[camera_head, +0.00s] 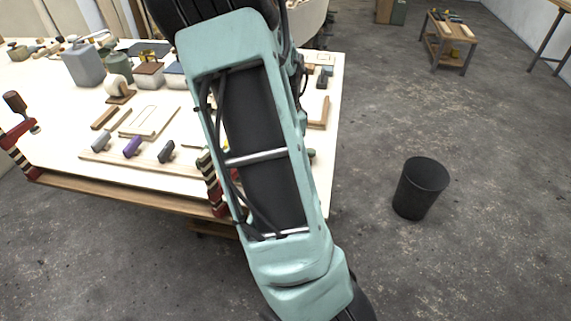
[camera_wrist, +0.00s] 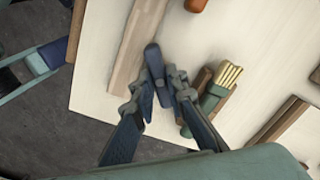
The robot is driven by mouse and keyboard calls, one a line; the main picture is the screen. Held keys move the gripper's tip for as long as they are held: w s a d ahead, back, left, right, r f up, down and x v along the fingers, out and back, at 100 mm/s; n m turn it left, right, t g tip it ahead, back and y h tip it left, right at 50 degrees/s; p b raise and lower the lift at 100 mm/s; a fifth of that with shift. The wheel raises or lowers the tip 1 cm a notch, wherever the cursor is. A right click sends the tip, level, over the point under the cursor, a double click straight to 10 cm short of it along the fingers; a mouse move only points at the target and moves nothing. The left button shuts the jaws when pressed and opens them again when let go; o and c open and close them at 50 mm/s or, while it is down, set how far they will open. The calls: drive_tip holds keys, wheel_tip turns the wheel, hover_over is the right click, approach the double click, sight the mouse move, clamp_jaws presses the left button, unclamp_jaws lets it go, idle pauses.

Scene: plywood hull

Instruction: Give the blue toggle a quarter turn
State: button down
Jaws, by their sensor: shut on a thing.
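In the wrist view the blue toggle (camera_wrist: 152,58) is a slim dark blue bar beside a long pale wooden strip (camera_wrist: 135,45). My gripper (camera_wrist: 161,86) is closed around its near part, one finger on each side. The bar's far end sticks out past the fingertips and points up the picture, leaning slightly left. Its mount is hidden. In the head view my arm covers the gripper and I cannot make out the blue toggle. Grey, purple (camera_head: 132,147) and dark (camera_head: 166,152) toggles stand on a wooden strip there.
A red clamp (camera_head: 214,190) grips the workbench's front edge. Blocks and canisters (camera_head: 84,66) crowd the bench's back. A black bin (camera_head: 421,188) stands on the open floor at right.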

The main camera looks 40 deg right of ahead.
drive_tip(key=n+b, duration=0.1)
drive_tip(key=n, duration=0.3)
drive_tip(key=shift+d+n, duration=0.1)
drive_tip(key=shift+n, duration=0.2)
drive_tip(key=shift+n+b, duration=1.05)
drive_tip(key=shift+n, duration=1.25)
drive_tip(key=c, duration=1.9)
unclamp_jaws()
drive_tip(key=shift+c, duration=0.2)
wheel_tip(320, 180, up, 12)
